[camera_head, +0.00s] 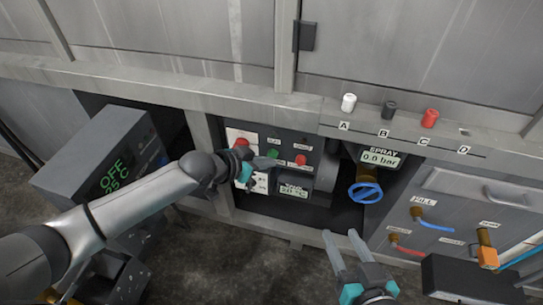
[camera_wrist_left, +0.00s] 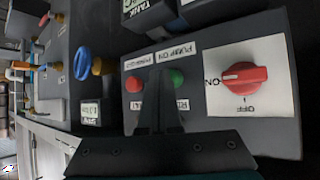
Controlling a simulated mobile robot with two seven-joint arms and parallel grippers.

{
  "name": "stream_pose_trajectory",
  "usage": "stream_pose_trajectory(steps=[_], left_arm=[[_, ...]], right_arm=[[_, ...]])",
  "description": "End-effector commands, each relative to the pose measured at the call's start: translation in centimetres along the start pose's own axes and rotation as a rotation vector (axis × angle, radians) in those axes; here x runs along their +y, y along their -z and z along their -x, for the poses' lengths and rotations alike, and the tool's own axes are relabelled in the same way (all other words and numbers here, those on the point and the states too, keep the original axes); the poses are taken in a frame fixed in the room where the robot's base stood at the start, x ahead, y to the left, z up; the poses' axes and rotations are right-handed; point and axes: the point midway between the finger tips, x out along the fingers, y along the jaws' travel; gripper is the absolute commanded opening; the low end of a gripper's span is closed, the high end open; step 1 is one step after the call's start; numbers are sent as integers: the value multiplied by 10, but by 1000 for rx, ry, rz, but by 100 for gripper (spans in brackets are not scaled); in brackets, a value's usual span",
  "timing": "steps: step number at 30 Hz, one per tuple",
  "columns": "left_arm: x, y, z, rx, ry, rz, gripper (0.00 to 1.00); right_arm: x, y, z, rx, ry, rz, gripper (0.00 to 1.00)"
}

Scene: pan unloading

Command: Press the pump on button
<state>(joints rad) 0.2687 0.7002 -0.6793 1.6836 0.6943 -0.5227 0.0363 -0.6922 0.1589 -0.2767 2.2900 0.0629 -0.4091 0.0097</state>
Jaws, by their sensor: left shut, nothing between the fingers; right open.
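The control panel (camera_wrist_left: 215,122) carries a green button (camera_wrist_left: 178,78), a red button (camera_wrist_left: 136,84) and a red rotary switch (camera_wrist_left: 245,76). A "PUMP ON" label (camera_wrist_left: 176,53) sits by the green button. In the head view the green button (camera_head: 272,153) and red button (camera_head: 300,160) also show. My left gripper (camera_head: 273,163) is shut and empty, in front of the panel. In the left wrist view its fingers (camera_wrist_left: 160,98) overlap the panel between the two buttons, close to the green one; contact cannot be told. My right gripper (camera_head: 343,237) is open and empty.
A grey box with a green "OFF" display (camera_head: 113,175) stands at left. A blue valve wheel (camera_head: 366,192) sits right of the panel, below the spray display (camera_head: 380,158). White, dark and red caps (camera_head: 429,118) stand on the ledge.

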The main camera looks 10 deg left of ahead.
Motion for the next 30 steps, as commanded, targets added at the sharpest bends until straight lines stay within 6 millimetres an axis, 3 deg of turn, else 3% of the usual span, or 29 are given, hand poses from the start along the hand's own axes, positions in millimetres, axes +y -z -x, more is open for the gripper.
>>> stream_pose_trajectory(steps=[30], left_arm=[[-1,3,-1,1,0,1,0]], right_arm=[[-1,4,2,0,1,1,50]])
